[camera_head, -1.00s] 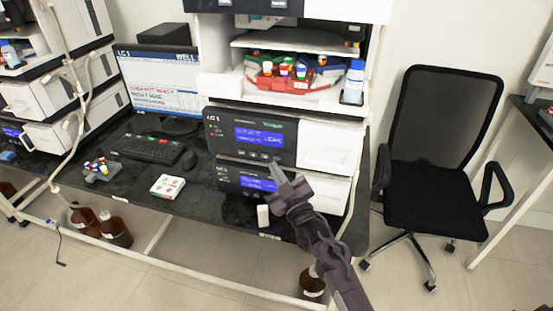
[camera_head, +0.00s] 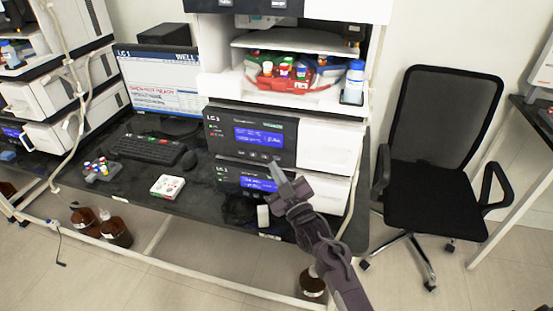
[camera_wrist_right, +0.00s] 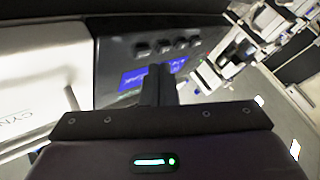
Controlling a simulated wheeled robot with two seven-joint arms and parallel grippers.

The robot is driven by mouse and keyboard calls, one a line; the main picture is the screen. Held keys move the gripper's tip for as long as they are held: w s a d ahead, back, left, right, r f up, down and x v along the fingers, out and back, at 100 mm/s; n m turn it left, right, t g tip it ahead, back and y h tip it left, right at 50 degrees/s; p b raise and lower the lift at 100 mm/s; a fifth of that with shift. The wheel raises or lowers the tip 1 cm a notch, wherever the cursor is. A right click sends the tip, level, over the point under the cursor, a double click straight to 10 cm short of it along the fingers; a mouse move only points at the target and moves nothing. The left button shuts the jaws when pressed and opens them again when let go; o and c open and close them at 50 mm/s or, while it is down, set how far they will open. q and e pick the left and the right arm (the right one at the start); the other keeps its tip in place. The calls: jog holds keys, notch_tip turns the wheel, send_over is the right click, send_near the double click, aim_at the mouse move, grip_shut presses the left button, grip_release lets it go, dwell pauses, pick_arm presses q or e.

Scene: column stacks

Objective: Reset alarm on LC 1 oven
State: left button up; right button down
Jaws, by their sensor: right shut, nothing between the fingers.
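The LC 1 stack has an upper dark panel (camera_head: 222,140) marked LC 1, with a blue display (camera_head: 258,136) and a row of small buttons below it. A lower module has another blue display (camera_head: 258,183). My right gripper (camera_head: 277,172) is shut and empty in front of the lower module, its tip overlapping the right end of that display. In the right wrist view the shut fingers (camera_wrist_right: 158,78) stand before a blue display (camera_wrist_right: 138,77), with several dark buttons (camera_wrist_right: 165,46) beyond. I cannot tell whether they touch the panel. My left gripper is out of view.
A monitor (camera_head: 160,88) headed LC 1 shows red text. A keyboard (camera_head: 147,149), a mouse (camera_head: 189,159) and vial racks lie on the black bench. A small white object (camera_head: 263,216) stands near the gripper. A black chair (camera_head: 440,190) stands at right.

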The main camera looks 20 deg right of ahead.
dwell(0.5)
jog(key=shift+w+d, duration=0.25)
jog(key=shift+w, duration=0.1)
jog(key=shift+w+d+b, duration=0.25)
jog(key=shift+w+b, duration=0.05)
jog(key=shift+w, duration=0.05)
dwell(0.6)
jog(key=shift+s, duration=0.1)
jog(key=shift+s+a+p, duration=0.4)
jog(key=shift+s+a, duration=0.1)
jog(key=shift+s, duration=0.15)
jog(key=s+a+p, duration=0.1)
jog(key=s, duration=0.1)
jog(key=s+a+p, duration=0.1)
jog(key=s, duration=0.1)
jog(key=shift+a, duration=0.4)
